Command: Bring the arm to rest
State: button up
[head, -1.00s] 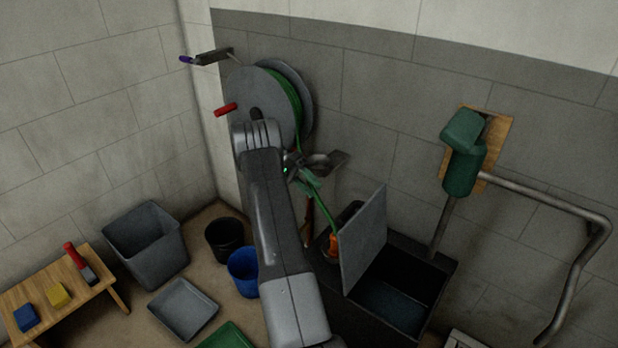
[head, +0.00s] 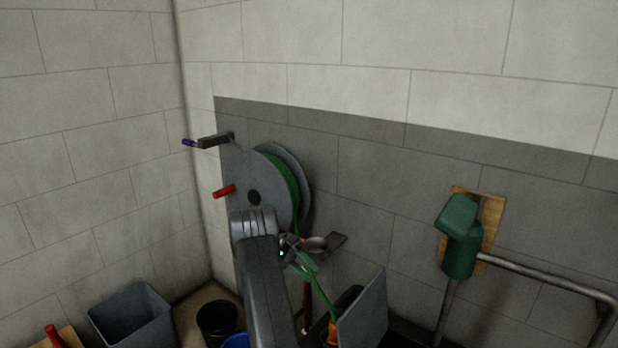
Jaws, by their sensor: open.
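My arm comes up from the bottom middle and bends at its top in front of the lower part of the hose reel. My gripper (head: 292,252) is small in the view and partly hidden by my own arm; it is open. Its tips are close to a green hose nozzle (head: 304,266) and a dark wall bracket (head: 334,243). I cannot tell whether they touch. I see nothing clearly held. The grey reel (head: 240,180) with its green hose and red handle (head: 224,191) is on the wall behind my arm.
A purple-tipped lever (head: 210,141) sticks out above the reel. A raised grey lid (head: 364,312) stands at lower right. A green pump-like unit (head: 459,238) and a pipe (head: 550,276) are further right. A grey bin (head: 133,318) and black bucket (head: 216,322) stand at lower left.

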jog(key=b+x, duration=0.7)
jog(key=x, duration=0.5)
jog(key=shift+d, duration=0.15)
jog(key=shift+r, duration=0.1)
dwell(0.3)
send_near(344, 300)
jog(key=w+a+f, duration=0.1)
jog(key=a+f, duration=0.1)
jog(key=x, duration=1)
jog(key=shift+s+d+r, duration=0.1)
jog(key=shift+d+r, duration=0.2)
jog(key=shift+d, duration=0.2)
jog(key=shift+s+d+r, duration=0.3)
jog(key=shift+s+d, duration=0.1)
jog(key=shift+d, duration=0.15)
dwell(0.5)
jog(key=shift+r, duration=0.15)
